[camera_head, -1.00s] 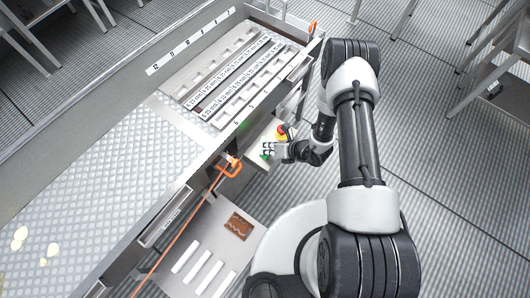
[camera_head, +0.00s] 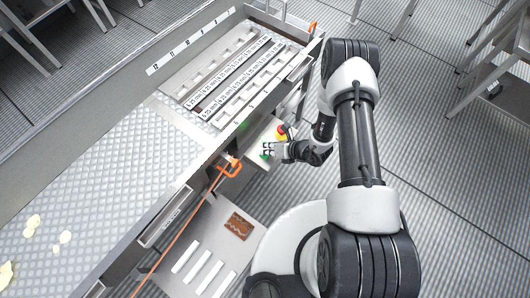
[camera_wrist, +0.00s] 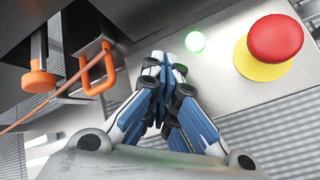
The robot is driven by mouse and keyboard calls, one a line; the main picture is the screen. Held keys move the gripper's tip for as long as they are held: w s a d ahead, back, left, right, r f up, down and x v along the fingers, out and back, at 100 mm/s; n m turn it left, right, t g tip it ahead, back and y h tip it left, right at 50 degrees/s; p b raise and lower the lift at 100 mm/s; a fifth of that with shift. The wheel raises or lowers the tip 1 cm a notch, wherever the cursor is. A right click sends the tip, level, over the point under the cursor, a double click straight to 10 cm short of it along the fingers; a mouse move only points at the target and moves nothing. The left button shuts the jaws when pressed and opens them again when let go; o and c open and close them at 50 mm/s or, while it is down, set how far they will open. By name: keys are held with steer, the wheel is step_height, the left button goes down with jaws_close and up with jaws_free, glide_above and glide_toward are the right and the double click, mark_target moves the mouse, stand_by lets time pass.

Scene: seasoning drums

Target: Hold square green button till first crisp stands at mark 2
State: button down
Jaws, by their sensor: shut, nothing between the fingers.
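Pale yellow crisps (camera_head: 33,224) lie on the dimpled metal conveyor pan (camera_head: 110,165) at the left of the head view. I cannot make out mark 2; the legible numbers are on a white strip (camera_head: 190,42) along the far wall. My gripper (camera_head: 266,150) is shut and empty, pointing down at the control panel (camera_head: 255,161). In the wrist view its closed fingertips (camera_wrist: 166,68) are at the panel, below a lit green round lamp (camera_wrist: 195,41). The square green button is not clearly visible there; the fingers cover that spot, and I cannot tell whether they touch it.
A red mushroom button on a yellow base (camera_wrist: 274,42) stands right of the fingers. An orange handle (camera_wrist: 97,70) and an orange-capped rod (camera_wrist: 39,75) are at the left. Labelled slotted bars (camera_head: 240,80) lie at the pan's far end.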

stand_by(0.3)
steer(key=shift+r+p, duration=0.65)
steer(key=shift+r, duration=0.3)
steer(key=shift+r+p, duration=1.8)
steer(key=shift+r, duration=0.65)
